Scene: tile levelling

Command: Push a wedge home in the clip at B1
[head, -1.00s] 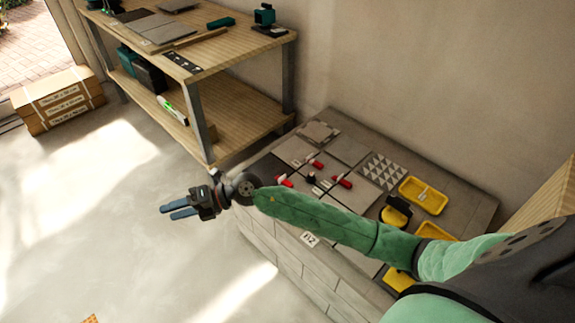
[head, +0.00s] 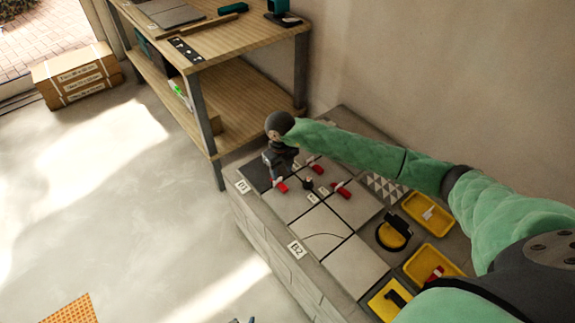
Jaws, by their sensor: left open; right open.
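Grey tiles (head: 355,268) lie on a low block platform. A front-edge label (head: 242,186) seems to read B1; another (head: 296,249) reads B2. A red wedge (head: 281,187) sits at the joint near the first label, just below my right gripper (head: 275,172). That gripper points down and is open; its fingers partly hide the clip there, so contact and wedge depth cannot be told. Two more red wedges, one behind (head: 316,168) and one to the right (head: 341,191), lie along the joints, with a small black piece (head: 307,183) between. My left gripper (head: 243,320) barely shows at the bottom edge, open.
A wooden workbench (head: 250,52) stands behind.

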